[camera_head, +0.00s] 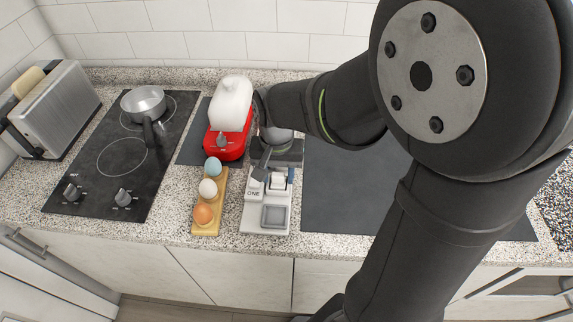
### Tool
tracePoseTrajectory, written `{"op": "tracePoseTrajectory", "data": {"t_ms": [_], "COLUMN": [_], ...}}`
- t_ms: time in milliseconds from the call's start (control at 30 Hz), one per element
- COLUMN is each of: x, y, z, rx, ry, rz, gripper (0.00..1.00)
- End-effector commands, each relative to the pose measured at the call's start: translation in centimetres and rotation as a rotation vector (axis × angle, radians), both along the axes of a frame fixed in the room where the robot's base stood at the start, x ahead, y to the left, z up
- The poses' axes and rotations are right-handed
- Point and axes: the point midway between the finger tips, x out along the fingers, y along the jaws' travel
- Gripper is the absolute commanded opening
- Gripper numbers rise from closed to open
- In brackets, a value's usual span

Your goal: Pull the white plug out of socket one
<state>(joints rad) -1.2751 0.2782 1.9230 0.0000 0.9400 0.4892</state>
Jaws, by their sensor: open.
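A white socket unit (250,222) lies on the counter near its front edge. A label reading ONE (254,194) is on its left part. A white block, apparently the white plug (256,184), sits just above that label, partly hidden by my gripper. A second white block (278,184) sits to its right. My gripper (262,172) is open and points down over the left part of the unit. I cannot tell whether its fingers are around the plug or just above it.
A wooden holder (207,232) with several eggs stands left of the unit. Behind is a red appliance with a white top (232,105). A black hob (122,157) with a pot (144,102) and a toaster (55,110) are further left. A dark mat (340,200) lies right.

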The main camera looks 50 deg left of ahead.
Motion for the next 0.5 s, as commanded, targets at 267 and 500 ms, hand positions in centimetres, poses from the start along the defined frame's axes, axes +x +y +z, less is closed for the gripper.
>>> {"op": "tracePoseTrajectory", "data": {"t_ms": [267,500], "x": [0.0,-0.01], "y": [-0.01,-0.01], "z": [-0.22,-0.2], "rx": [0.0,0.0], "ry": [0.0,0.0], "rz": [0.0,0.0], "gripper": [0.44,0.1]}}
